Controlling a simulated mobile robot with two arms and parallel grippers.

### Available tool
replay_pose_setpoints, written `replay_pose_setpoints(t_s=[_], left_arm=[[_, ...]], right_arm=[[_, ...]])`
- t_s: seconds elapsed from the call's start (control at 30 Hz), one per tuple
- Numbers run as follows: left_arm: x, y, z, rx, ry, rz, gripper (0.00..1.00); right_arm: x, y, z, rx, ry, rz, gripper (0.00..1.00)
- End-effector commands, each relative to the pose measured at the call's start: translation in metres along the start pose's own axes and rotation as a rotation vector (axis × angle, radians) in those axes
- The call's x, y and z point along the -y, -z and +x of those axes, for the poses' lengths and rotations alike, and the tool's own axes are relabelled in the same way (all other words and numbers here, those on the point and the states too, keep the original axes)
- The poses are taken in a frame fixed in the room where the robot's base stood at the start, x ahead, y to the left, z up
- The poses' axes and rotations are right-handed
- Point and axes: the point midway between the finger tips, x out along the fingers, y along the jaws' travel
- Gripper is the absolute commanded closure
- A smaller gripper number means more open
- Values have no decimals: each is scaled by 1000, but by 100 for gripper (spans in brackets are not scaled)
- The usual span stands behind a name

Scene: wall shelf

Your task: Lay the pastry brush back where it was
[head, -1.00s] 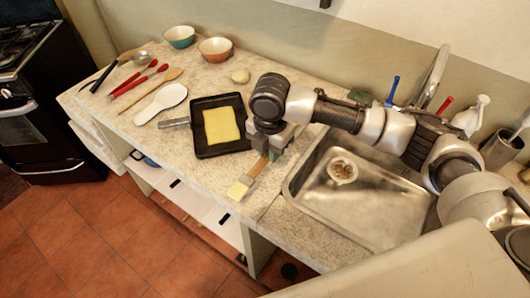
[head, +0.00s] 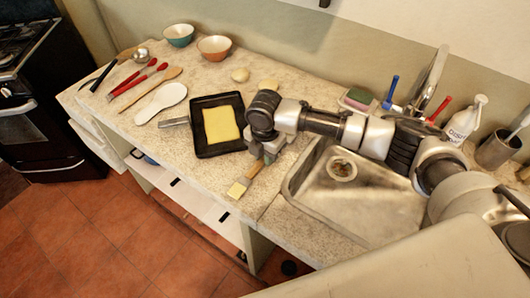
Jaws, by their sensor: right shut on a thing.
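The pastry brush (head: 240,187) has a wooden handle and a pale square bristle head. It is on or just above the counter, between the black square pan and the sink, with its bristle end toward the front edge. My right gripper (head: 265,158) is shut on the brush's handle and hides its rear part. Whether the brush touches the counter I cannot tell. My left gripper is not in view.
A black pan (head: 240,149) with a yellow slab lies left of my right gripper. The sink (head: 375,205) is to the right. Bare counter (head: 215,185) lies in front of the pan.

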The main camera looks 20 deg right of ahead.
Motion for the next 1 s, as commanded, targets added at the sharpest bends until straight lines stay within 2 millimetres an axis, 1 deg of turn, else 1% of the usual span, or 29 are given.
replay_pose_setpoints(t_s=[0.23,0.37,0.4,0.53,0.57,0.83,0.93,1.0], left_arm=[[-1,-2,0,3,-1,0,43],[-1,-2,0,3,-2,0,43],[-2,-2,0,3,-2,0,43],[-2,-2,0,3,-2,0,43],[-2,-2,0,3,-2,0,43],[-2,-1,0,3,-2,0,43],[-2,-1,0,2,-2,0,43],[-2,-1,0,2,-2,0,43]], right_arm=[[0,0,8,-1,1,0,100],[0,0,9,-1,0,0,100],[0,0,9,-1,0,0,75],[0,0,9,-1,0,0,55],[0,0,9,-1,0,0,52],[0,0,8,0,0,0,52],[0,0,0,1,-2,0,52],[-1,0,-9,0,-4,-1,52]])
